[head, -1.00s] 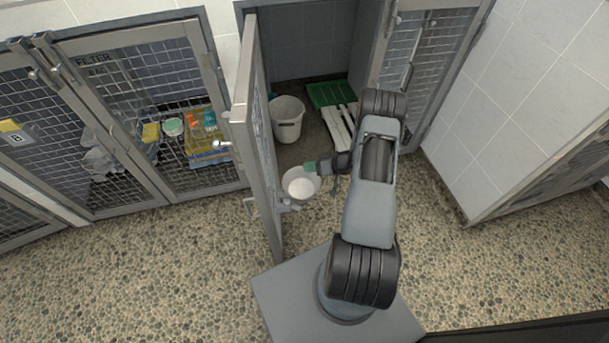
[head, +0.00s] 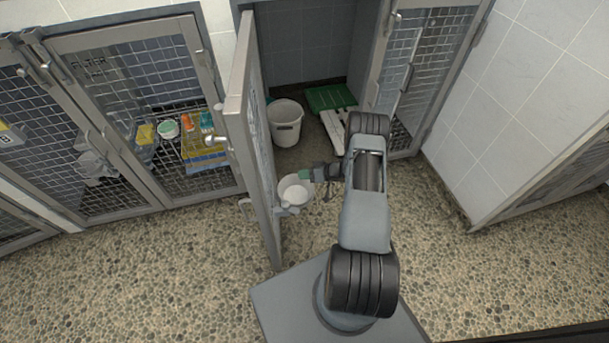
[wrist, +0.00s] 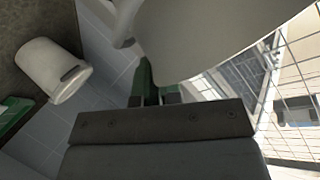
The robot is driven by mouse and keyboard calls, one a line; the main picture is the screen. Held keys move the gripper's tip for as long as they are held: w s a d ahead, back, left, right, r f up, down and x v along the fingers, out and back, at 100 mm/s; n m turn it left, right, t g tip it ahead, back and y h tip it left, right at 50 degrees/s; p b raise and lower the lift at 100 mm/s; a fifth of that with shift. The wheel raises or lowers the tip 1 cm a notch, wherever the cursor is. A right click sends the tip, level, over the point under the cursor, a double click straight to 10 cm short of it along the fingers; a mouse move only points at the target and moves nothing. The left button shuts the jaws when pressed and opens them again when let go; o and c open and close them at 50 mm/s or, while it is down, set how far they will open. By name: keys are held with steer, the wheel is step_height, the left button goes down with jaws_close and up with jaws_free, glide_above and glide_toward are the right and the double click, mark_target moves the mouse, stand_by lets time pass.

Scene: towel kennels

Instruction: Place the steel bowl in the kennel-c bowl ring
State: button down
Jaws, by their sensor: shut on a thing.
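The steel bowl (head: 294,191) shows pale and round beside the inner face of the open kennel door (head: 252,140). My gripper (head: 306,174) is shut on the bowl's rim at its far right side. In the wrist view the bowl (wrist: 205,35) fills the top as a large, pale curved surface, next to my green fingertips (wrist: 148,88). A small grey bracket (head: 288,210), probably part of the bowl ring, shows on the door just below the bowl. The ring itself is mostly hidden, and I cannot tell whether the bowl touches it.
A white bucket (head: 286,122) stands inside the open kennel, with a green tray (head: 330,97) and a white slatted piece (head: 334,131) behind to the right. The closed filter kennel (head: 150,120) is left of the door. Pebbled floor (head: 150,260) is clear in front.

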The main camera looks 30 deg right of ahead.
steer(key=c, duration=1.3)
jaws_free()
steer(key=shift+s+d, duration=0.1)
